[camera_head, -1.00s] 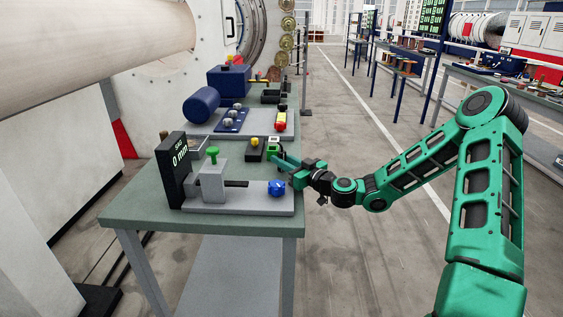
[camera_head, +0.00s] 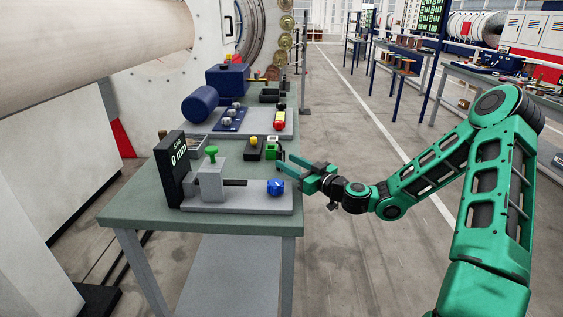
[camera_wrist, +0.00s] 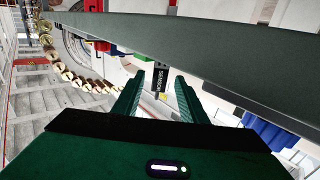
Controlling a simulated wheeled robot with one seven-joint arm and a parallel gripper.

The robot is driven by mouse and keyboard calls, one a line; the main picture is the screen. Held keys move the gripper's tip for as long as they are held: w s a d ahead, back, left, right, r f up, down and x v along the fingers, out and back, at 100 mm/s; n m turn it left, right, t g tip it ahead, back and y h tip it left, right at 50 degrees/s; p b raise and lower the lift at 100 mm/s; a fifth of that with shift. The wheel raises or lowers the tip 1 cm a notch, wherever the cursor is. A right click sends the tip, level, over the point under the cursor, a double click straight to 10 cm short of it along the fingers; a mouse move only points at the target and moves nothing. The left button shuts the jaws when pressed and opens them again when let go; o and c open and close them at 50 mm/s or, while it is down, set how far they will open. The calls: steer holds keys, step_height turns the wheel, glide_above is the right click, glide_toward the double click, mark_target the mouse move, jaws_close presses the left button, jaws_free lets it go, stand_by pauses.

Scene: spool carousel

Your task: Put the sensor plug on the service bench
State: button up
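A small green-and-black piece, which looks like the sensor plug (camera_head: 272,148), stands near the right edge of the service bench (camera_head: 130,213). In the wrist view a black block lettered SENSOR (camera_wrist: 159,80) shows beyond my fingers; I cannot tell surely that it is the same piece. My gripper (camera_head: 281,167) is open, its two green fingers spread and nothing between them. It is beside the bench's right edge, apart from the piece. The open fingers also show in the wrist view (camera_wrist: 156,92).
A grey fixture with a display reading 0 mm (camera_head: 180,154) and a blue knob (camera_head: 275,187) stands at the front of the bench.

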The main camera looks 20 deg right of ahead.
steer(key=v, duration=0.7)
steer(key=shift+s, duration=0.3)
steer(key=shift+d, duration=0.1)
